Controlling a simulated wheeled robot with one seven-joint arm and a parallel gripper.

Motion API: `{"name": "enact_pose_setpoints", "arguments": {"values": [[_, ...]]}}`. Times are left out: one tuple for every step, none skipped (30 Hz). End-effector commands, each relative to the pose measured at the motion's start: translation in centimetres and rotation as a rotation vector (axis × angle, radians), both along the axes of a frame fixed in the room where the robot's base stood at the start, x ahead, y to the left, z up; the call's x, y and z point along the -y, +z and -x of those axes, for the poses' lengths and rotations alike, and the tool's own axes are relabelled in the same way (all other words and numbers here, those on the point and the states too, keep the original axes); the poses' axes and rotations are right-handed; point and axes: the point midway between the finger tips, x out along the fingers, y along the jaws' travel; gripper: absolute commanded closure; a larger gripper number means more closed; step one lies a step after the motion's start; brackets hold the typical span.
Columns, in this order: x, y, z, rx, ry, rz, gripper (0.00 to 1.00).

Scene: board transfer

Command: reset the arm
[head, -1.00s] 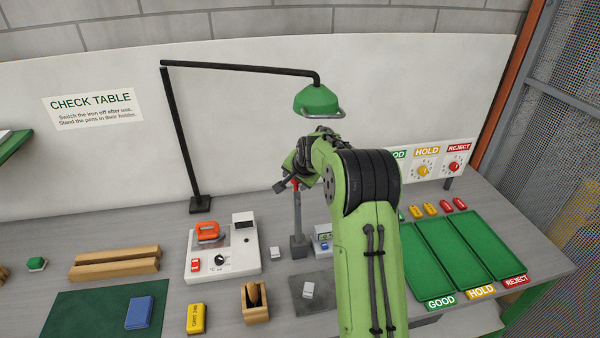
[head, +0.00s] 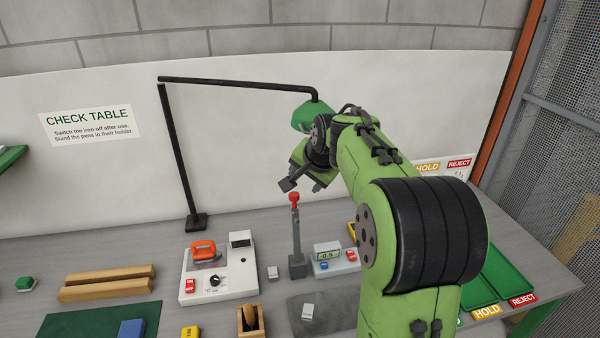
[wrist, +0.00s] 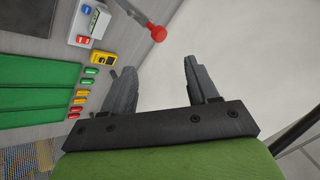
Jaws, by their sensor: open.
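My green arm reaches up over the table from the lower right in the head view. My gripper (head: 303,187) is open and empty, above the tall lever with a red knob (head: 294,197). In the wrist view the two dark fingers of my gripper (wrist: 158,72) stand apart with nothing between them. The red knob (wrist: 158,33) shows beyond the fingertips there. The green lamp head (head: 302,117) is behind my wrist and partly hidden by it. I cannot tell whether they touch.
The iron station (head: 218,284), wooden rails (head: 108,288), pen holder (head: 251,333) and meter (head: 333,268) stand on the grey table. Green trays (head: 509,268) at the right are partly hidden by my arm. The black lamp post (head: 180,150) stands at the back.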

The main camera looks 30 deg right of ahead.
Motion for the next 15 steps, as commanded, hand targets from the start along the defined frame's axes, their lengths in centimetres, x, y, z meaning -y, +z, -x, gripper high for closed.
{"name": "enact_pose_setpoints", "arguments": {"values": [[0.0, 0.0, 0.0, 0.000, 0.000, 0.000, 0.41], [0.0, 0.0, 0.0, 0.000, 0.000, 0.000, 0.41], [0.0, 0.0, 0.0, 0.000, 0.000, 0.000, 0.41], [0.0, 0.0, 0.0, 0.000, 0.000, 0.000, 0.41], [0.0, 0.0, 0.0, 0.000, 0.001, 0.001, 0.41], [-0.2, 0.1, 0.1, -0.001, 0.006, 0.005, 0.41], [-0.6, 0.2, 0.4, -0.002, 0.017, 0.012, 0.41], [-1.3, 0.2, 1.0, -0.009, 0.036, 0.025, 0.41], [-2.5, 0.4, 2.0, -0.018, 0.072, 0.048, 0.41], [-3.6, 0.5, 3.0, -0.027, 0.108, 0.073, 0.41], [-4.8, 0.5, 4.3, -0.039, 0.151, 0.099, 0.41], [-6.5, 0.5, 6.4, -0.055, 0.212, 0.139, 0.41], [-7.7, 0.3, 8.0, -0.069, 0.257, 0.168, 0.41], [-8.8, 0.0, 9.7, -0.082, 0.305, 0.196, 0.41], [-10.1, -0.4, 11.9, -0.096, 0.368, 0.233, 0.41]]}}
